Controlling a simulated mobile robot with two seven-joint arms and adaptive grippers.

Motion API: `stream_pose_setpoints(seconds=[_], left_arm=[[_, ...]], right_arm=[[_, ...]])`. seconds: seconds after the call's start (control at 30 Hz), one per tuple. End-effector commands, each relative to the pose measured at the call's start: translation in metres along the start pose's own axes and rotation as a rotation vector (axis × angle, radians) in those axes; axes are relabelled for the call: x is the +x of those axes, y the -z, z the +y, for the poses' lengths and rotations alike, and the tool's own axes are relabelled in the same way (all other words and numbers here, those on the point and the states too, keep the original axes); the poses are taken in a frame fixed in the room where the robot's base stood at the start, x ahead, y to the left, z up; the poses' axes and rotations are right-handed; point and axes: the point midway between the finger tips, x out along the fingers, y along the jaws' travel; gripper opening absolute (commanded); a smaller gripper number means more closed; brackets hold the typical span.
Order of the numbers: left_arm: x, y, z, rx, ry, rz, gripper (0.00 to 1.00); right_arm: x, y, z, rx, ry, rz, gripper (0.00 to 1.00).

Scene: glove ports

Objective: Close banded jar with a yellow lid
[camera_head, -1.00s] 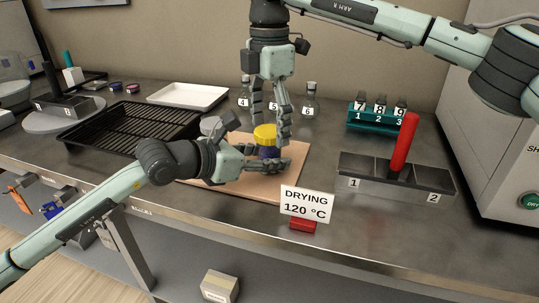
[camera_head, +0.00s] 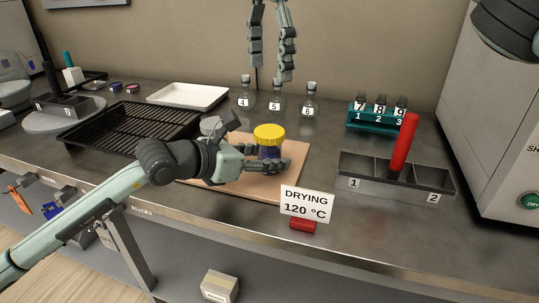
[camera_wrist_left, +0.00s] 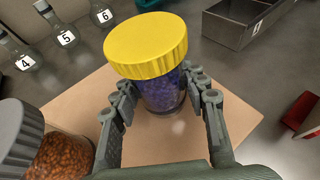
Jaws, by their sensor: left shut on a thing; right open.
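A clear jar with purple contents (camera_wrist_left: 163,95) stands upright on a tan board (camera_head: 290,185). A ribbed yellow lid (camera_head: 269,134) sits level on its mouth; the lid also shows in the left wrist view (camera_wrist_left: 147,45). Whether it is fully tight, I cannot tell. I cannot make out a band on the jar. My left gripper (camera_head: 268,160) is shut around the jar's body below the lid, with a finger on each side in the left wrist view. My right gripper (camera_head: 271,73) is open and empty, raised well above and behind the jar.
A grey-lidded jar with orange-brown contents (camera_wrist_left: 50,155) stands left of the held jar. Numbered flasks (camera_head: 276,98) stand behind. A black rack (camera_head: 130,130) and white tray (camera_head: 188,95) are left; a divided metal holder (camera_head: 370,180) and a drying sign (camera_head: 306,204) are right.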

Motion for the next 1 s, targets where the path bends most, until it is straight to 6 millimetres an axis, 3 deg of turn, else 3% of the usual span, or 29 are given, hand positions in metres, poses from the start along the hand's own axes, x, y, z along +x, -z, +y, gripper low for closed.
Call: stream_pose_setpoints(seconds=[0.17,0.2,0.37,0.77,1.0], left_arm=[[0.0,0.0,0.0,0.0,0.0,0.0,0.0],[0.0,0.0,0.0,0.0,0.0,0.0,0.47],[0.0,0.0,0.0,0.0,0.0,0.0,0.67],[-0.007,0.0,0.001,0.0,-0.001,0.0,0.68],[-0.052,0.001,0.002,0.001,-0.004,0.002,0.68]], right_arm=[[0.0,0.0,0.0,0.0,0.0,0.0,0.74],[0.0,0.0,0.0,0.0,0.0,0.0,0.74],[0.0,0.0,0.0,0.0,0.0,0.0,0.74],[0.001,0.0,0.0,0.0,0.0,0.0,0.74],[0.001,0.0,0.0,0.0,0.0,0.0,0.74]])
